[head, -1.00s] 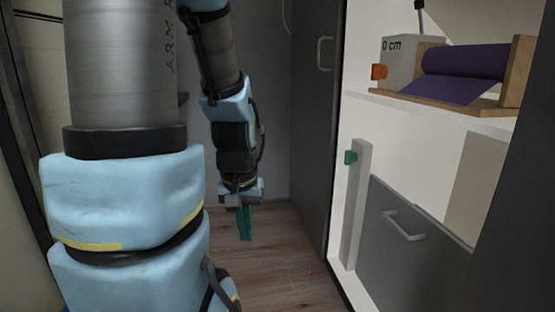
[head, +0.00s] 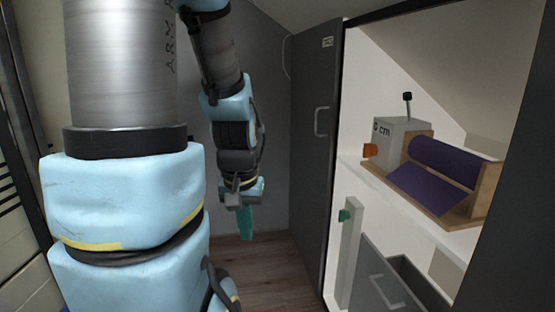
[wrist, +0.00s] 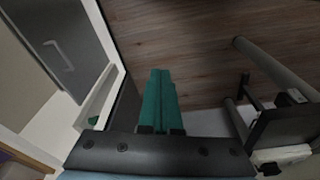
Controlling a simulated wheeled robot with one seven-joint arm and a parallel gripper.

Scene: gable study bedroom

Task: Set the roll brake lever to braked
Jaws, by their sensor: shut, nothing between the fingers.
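The roll stand sits on the shelf at the right of the head view, with a purple roll (head: 445,162) in a wooden cradle (head: 437,213) beside a grey box (head: 398,140) marked in cm. A thin lever with a black knob (head: 407,97) stands upright on top of the box. An orange piece (head: 370,150) is on the box's left side. I cannot tell which of these is the brake lever. My gripper (head: 246,222) hangs pointing down, left of the cabinet and well apart from the stand. Its green fingers (wrist: 158,100) are together and empty in the wrist view.
A tall grey door (head: 312,150) stands open left of the cabinet. Below the shelf (head: 405,205) are a white post (head: 348,250) with a green piece (head: 344,215) and a grey drawer (head: 385,285) with a handle. Wooden floor (head: 262,270) is clear below my gripper.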

